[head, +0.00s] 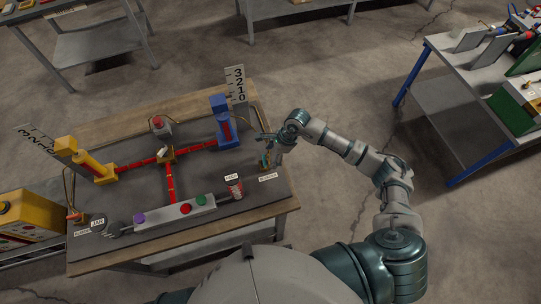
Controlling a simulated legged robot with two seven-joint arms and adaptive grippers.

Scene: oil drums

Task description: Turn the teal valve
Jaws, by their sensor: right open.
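A small teal and orange fitting (265,161), which looks like the teal valve, stands at the right edge of the table top (215,213), behind a small white label (268,177). It is small, and its exact shape is hard to make out. My right gripper (270,146) is open just above and beside it, with the fingers pointing left and down. I cannot tell whether a finger touches the fitting. My left gripper is not in view.
A blue cylinder block (226,120), a yellow one (80,160) and red pipes (171,182) stand on the table. A grey button panel (175,212) and a red-and-white can (235,187) are near its front. Another table (462,115) stands right, across open floor.

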